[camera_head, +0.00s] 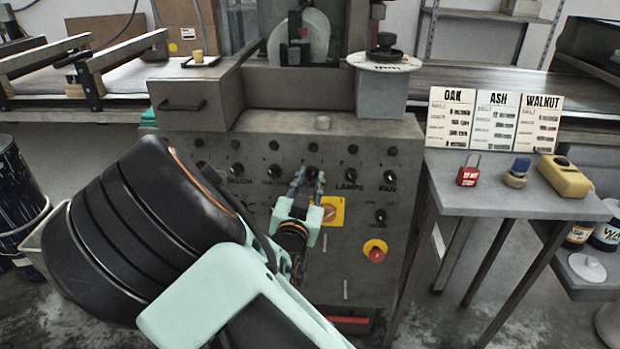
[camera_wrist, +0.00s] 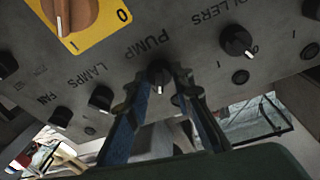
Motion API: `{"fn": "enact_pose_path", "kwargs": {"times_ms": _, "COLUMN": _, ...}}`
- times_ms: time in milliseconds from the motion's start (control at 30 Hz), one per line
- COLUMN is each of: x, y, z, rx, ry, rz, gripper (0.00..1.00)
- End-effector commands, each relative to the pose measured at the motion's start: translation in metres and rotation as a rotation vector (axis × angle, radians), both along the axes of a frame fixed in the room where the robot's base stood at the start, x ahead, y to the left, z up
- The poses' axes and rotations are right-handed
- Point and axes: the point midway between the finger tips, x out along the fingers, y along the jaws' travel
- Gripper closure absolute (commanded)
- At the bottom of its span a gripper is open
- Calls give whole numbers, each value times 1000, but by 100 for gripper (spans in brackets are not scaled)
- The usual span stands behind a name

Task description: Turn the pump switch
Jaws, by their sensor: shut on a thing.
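The pump switch (camera_wrist: 160,76) is a small black rotary knob under the label PUMP, seen upside down in the wrist view. My gripper (camera_wrist: 162,92) has its two fingers on either side of this knob and is shut on it. A pale pointer mark shows on the knob's lower part in that view. In the head view my gripper (camera_head: 310,182) is at the middle of the grey control panel (camera_head: 380,275). There my fingers and wrist mostly hide the pump switch.
The LAMPS knob (camera_wrist: 101,98) and ROLLERS knob (camera_wrist: 237,41) flank the pump switch. An orange rotary switch on a yellow plate (camera_wrist: 95,38) is close by. A red emergency button (camera_head: 376,253) sits lower right on the panel. A side table (camera_head: 470,197) holds small items.

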Motion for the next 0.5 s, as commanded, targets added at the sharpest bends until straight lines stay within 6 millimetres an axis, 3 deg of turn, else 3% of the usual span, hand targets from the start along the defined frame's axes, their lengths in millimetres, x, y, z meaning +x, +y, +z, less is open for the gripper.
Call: {"fn": "enact_pose_path", "kwargs": {"times_ms": 500, "x": 0, "y": -2, "z": 1, "rx": -433, "ry": 16, "rz": 77, "gripper": 100}}
